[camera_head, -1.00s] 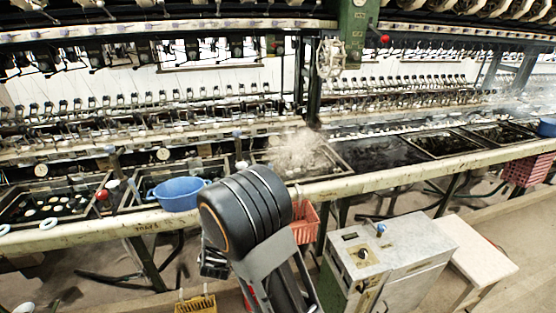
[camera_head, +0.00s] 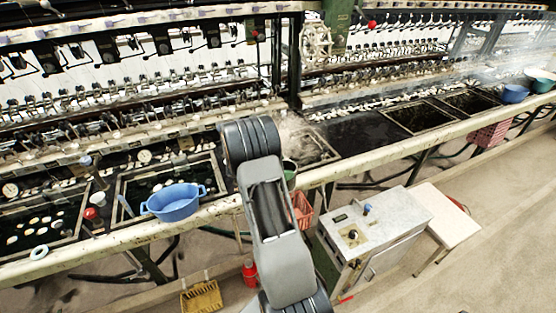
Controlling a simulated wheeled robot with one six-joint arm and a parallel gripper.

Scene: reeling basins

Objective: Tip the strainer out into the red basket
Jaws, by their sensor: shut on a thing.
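The red basket (camera_head: 302,209) is below the front edge of the basin bench, just right of my arm, which covers its left part. A small dark green, pale-rimmed rounded thing (camera_head: 290,170) shows at the right side of my arm, above the basket. It may be part of the strainer, but I cannot tell, as most of it is hidden. My gripper is hidden behind my own arm, so its fingers do not show. A blue two-handled bowl (camera_head: 174,203) sits on the bench edge to the left.
The long pale bench edge (camera_head: 100,246) crosses the view. A grey control cabinet (camera_head: 375,230) and white table (camera_head: 438,217) stand right of the basket. A yellow basket (camera_head: 201,297) and a red container (camera_head: 250,271) are on the floor. A pinkish-red crate (camera_head: 489,133) is far right.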

